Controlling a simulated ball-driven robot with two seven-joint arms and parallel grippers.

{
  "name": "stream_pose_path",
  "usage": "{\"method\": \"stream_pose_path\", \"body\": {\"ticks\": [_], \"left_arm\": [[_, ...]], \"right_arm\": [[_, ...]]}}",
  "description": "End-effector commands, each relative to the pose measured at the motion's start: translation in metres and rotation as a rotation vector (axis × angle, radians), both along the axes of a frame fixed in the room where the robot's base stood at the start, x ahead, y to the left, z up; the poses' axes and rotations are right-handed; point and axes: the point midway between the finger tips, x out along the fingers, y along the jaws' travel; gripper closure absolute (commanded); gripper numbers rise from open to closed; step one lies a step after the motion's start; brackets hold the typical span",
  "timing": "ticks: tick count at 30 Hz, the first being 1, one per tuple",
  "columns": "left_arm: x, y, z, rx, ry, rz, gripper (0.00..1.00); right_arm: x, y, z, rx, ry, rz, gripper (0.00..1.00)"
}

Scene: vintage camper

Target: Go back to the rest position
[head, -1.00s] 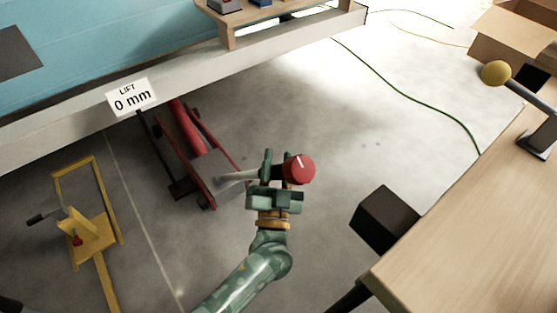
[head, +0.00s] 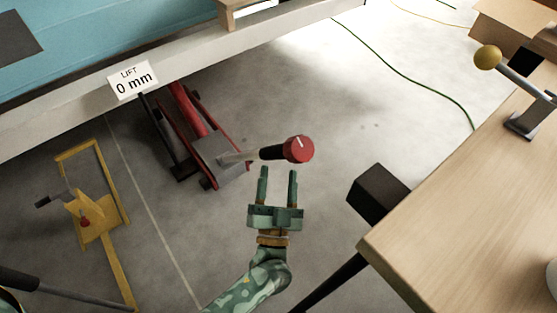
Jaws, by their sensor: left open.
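My left gripper (head: 278,186) is in the middle of the head view, open and empty. Its two fingers point up the picture, just below the dark grip and red knob (head: 299,149) of a jack handle. There seems to be a small gap between the fingertips and the handle. The handle runs left to a red floor jack (head: 205,140) under the camper's edge. My right gripper is not in view.
The blue camper (head: 130,45) carries a sign (head: 133,80) reading "LIFT 0 mm". A yellow stand (head: 98,222) is on the floor at left. A wooden table (head: 470,210) with a yellow-knobbed lever (head: 488,57) fills the right. A black box (head: 378,194) sits beside it.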

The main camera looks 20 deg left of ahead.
Motion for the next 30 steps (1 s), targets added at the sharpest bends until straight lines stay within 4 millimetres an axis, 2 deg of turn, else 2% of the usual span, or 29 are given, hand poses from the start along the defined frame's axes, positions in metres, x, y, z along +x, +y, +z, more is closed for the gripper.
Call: {"method": "stream_pose_path", "body": {"ticks": [16, 22, 26, 29, 30], "left_arm": [[-0.004, -0.001, -0.002, 0.000, -0.001, 0.001, 0.48], [-0.015, -0.010, 0.003, 0.023, 0.070, -0.096, 0.48], [-0.052, -0.023, -0.011, 0.048, 0.286, -0.289, 0.48], [-0.109, -0.023, -0.042, 0.037, 0.555, -0.429, 0.48], [-0.139, -0.019, -0.057, 0.025, 0.678, -0.468, 0.48]], "right_arm": [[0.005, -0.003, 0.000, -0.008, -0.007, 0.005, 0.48], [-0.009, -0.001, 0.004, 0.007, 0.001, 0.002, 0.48], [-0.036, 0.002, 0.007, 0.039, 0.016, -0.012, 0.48], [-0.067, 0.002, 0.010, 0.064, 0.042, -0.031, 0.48], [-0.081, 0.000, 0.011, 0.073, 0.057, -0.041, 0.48]]}}
